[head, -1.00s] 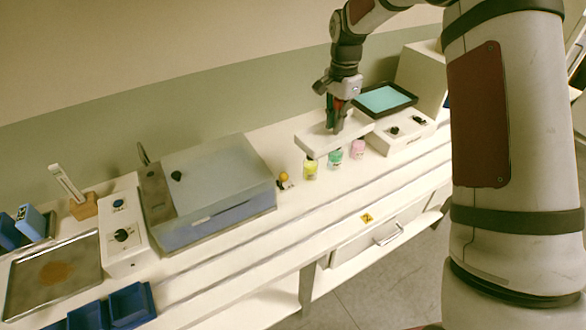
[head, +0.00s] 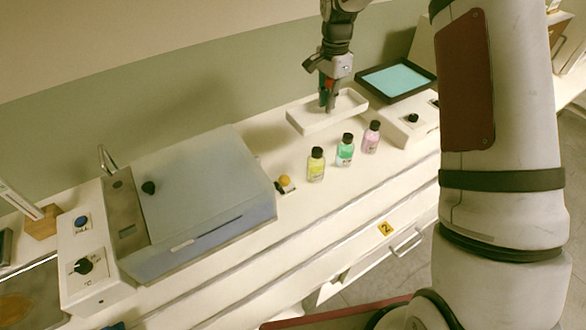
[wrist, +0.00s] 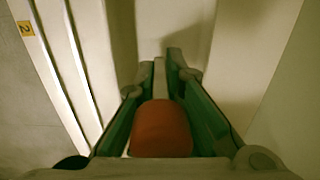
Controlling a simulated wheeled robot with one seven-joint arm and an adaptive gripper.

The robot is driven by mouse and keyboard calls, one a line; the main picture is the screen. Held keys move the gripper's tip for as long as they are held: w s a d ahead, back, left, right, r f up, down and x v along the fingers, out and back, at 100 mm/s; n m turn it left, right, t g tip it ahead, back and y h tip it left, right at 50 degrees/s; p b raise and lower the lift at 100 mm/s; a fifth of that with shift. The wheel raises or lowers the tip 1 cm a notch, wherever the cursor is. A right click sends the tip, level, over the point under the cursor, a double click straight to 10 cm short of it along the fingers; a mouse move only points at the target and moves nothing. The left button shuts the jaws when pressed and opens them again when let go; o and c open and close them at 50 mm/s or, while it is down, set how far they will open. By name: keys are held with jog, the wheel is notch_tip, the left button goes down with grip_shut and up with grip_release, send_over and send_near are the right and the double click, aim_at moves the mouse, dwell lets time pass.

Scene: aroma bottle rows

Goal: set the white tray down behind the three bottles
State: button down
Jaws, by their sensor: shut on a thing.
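The white tray (head: 311,127) is a shallow rectangular tray in the head view, roughly level, behind the row of bottles. My gripper (head: 329,106) comes down from above and is shut on it at its wall. I cannot tell whether the tray's underside touches the counter. The three bottles stand upright in front of the tray, apart from it: yellow (head: 316,167), green (head: 345,152) and pink (head: 371,138), all with black caps. In the wrist view the green-sided fingers close around a pale narrow edge; the bottles do not show there.
A black tray with a teal surface (head: 398,78) lies behind right. A white control box (head: 410,127) stands right of the bottles. The counter in front of the bottles is clear.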

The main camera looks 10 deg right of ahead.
aim_at(325, 114)
jog(key=f, duration=0.2)
jog(key=w+f+b, duration=0.1)
jog(key=f, duration=0.1)
jog(key=w+f+b, duration=0.1)
jog(key=f, duration=0.2)
jog(key=shift+w, duration=0.2)
notch_tip(325, 114, down, 10)
jog(key=shift+f+p, duration=0.1)
jog(key=shift+p, duration=0.4)
jog(key=shift+f, duration=0.1)
jog(key=c, duration=1.7)
grip_release()
